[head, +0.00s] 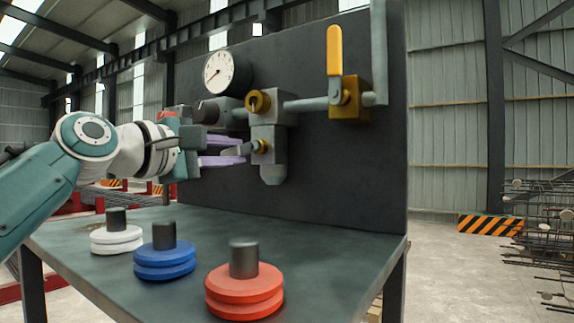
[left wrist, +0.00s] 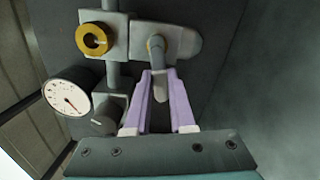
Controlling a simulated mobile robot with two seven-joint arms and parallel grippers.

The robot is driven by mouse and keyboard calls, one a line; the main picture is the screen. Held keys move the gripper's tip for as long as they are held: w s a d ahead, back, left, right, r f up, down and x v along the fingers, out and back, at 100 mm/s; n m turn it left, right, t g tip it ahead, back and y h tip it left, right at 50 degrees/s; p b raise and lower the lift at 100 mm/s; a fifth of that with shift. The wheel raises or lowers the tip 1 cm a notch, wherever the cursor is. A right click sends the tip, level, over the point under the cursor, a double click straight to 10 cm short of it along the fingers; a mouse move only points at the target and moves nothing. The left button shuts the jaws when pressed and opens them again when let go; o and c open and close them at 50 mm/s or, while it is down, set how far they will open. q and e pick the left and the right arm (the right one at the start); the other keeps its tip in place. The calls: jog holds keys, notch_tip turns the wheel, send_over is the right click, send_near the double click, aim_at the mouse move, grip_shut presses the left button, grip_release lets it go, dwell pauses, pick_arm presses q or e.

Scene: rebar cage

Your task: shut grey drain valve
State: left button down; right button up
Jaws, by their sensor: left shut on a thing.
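The grey drain valve lever (head: 236,153) sticks out from a small brass stem (head: 262,146) low on the grey manifold block (head: 268,115). My left gripper (head: 222,151) is at this lever, with its two purple fingers above and below it. In the left wrist view the purple fingers (left wrist: 159,100) are shut on the lever, close to the brass stem (left wrist: 157,45). Part of the lever is hidden between the fingers. My right gripper is in neither view.
A gauge (head: 227,72), a dark round knob (head: 214,110) and a yellow-handled valve (head: 335,52) are on the dark panel (head: 340,160). White (head: 116,238), blue (head: 164,262) and red (head: 244,294) stacked discs with dark posts stand on the table (head: 330,255) below.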

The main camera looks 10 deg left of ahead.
pick_arm(q)
jog(key=shift+r+m+b, duration=0.35)
jog(key=shift+m+b, duration=0.05)
jog(key=shift+m, duration=0.8)
jog(key=shift+r, duration=0.1)
jog(key=c, duration=0.8)
grip_release()
jog(key=shift+o, duration=0.2)
jog(key=shift+s+a+b, duration=0.15)
jog(key=shift+s+b, duration=0.15)
jog(key=b+v, duration=0.5)
jog(key=v, duration=0.4)
jog(key=shift+s, duration=0.15)
